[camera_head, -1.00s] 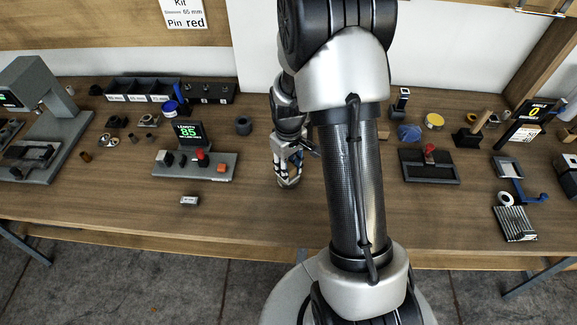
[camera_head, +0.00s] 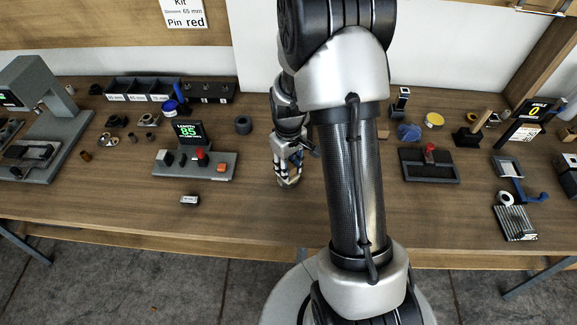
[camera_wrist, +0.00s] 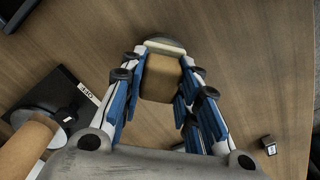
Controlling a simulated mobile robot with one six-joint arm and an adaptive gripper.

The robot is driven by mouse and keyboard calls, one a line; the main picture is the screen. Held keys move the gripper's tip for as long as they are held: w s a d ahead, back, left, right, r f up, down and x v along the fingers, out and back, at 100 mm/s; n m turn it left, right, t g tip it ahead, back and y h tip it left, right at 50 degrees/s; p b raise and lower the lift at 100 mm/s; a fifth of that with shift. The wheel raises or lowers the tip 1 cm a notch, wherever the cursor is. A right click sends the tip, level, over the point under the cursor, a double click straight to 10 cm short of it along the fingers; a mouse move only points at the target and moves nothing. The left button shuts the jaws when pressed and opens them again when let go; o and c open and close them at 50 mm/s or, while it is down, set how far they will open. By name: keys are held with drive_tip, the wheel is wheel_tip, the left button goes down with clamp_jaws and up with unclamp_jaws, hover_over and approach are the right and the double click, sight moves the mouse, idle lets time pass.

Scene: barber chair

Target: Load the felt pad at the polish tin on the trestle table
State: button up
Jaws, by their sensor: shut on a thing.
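My gripper (camera_wrist: 158,85) is shut on a tan block with a pale rounded end (camera_wrist: 165,45), which looks like the felt pad. The block sits between the blue-lined fingers, pointing away from the wrist. In the head view my gripper (camera_head: 289,182) is over the middle of the trestle table (camera_head: 250,215), left of my forearm; the held pad is too small there to make out. A round tin with a yellow top (camera_head: 433,120), probably the polish tin, stands at the back, right of my forearm. My gripper is well apart from it.
A blue rounded thing (camera_head: 409,132) stands just left of the tin. A dark tray with a red knob (camera_head: 430,162) lies in front. A wooden handle on a dark base (camera_head: 475,130) is to the right.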

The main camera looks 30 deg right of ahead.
drive_tip(key=shift+r+p, duration=2.75)
drive_tip(key=shift+r, duration=0.8)
drive_tip(key=shift+f, duration=0.1)
